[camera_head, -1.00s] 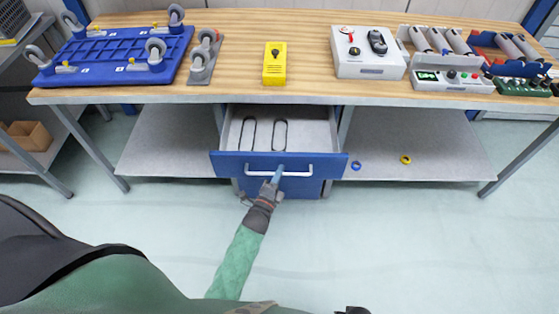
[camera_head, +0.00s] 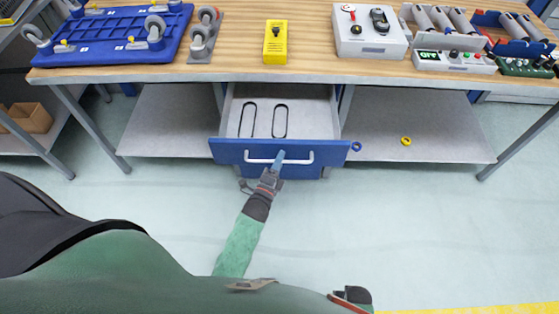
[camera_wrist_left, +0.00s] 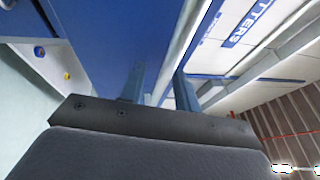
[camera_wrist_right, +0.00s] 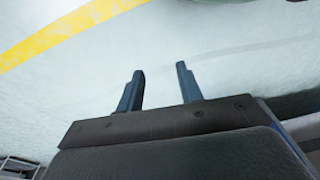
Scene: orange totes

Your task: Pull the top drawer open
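The top drawer (camera_head: 225,149), with a blue front, stands pulled out below the workbench, and its grey inside shows. Its white bar handle (camera_head: 303,160) runs across the front. My left gripper (camera_head: 277,163) is at the middle of this handle. In the left wrist view, the handle (camera_wrist_left: 192,38) passes between the two spread fingers (camera_wrist_left: 160,88), which sit on either side of it and are not closed tight. The drawer front (camera_wrist_left: 100,35) fills the upper left there. My right gripper (camera_wrist_right: 160,85) is open and empty above the floor.
Two dark oval outlines (camera_head: 280,121) show in the drawer. The wooden bench top (camera_head: 235,50) holds a blue caster platform (camera_head: 110,40), a yellow box (camera_head: 275,42) and a white control box (camera_head: 368,40). Lower shelves (camera_head: 415,125) flank the drawer. The floor in front is clear.

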